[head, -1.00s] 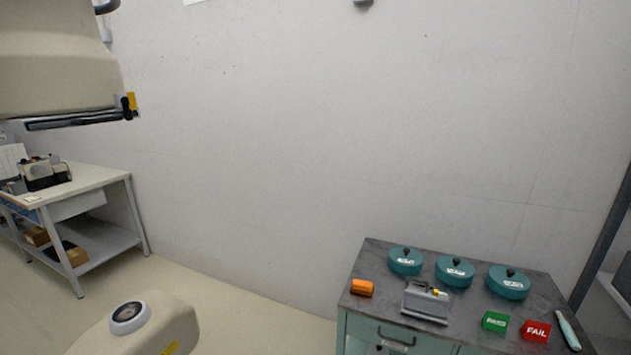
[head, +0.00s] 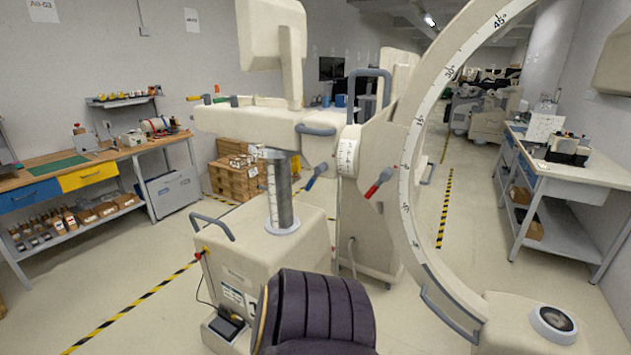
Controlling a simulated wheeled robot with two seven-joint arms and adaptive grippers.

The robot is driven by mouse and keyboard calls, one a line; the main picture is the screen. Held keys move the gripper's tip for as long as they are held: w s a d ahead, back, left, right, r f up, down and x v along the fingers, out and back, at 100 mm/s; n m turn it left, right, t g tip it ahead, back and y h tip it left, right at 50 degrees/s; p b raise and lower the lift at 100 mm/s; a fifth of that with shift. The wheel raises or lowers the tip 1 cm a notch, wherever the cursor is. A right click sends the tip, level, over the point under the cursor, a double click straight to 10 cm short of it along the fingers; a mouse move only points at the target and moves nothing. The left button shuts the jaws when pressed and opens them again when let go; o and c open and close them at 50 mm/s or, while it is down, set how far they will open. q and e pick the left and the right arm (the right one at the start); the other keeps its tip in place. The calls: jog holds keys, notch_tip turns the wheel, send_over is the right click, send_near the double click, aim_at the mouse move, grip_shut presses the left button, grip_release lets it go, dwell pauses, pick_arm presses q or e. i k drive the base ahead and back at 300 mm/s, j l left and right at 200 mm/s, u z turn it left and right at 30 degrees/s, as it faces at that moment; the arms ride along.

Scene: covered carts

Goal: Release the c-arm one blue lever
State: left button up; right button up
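A cream C-arm machine (head: 258,255) stands in the middle of the head view, with its large curved arc (head: 407,185) rising on the right. A lever with a blue handle (head: 316,177) hangs at an angle below the horizontal arm, beside the round dial. A lever with a red handle (head: 377,184) sits to its right, near the arc. Whether the blue lever is locked or released cannot be told. Neither of my grippers is in view.
A dark purple ribbed, padded thing (head: 318,310) stands at the bottom middle, in front of the machine. Workbenches stand at the left (head: 95,165) and right (head: 575,170). More cream machines (head: 485,105) stand farther back. Floor is open left of the machine.

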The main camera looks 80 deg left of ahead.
aim_at(319, 168)
jog(key=u, duration=2.8)
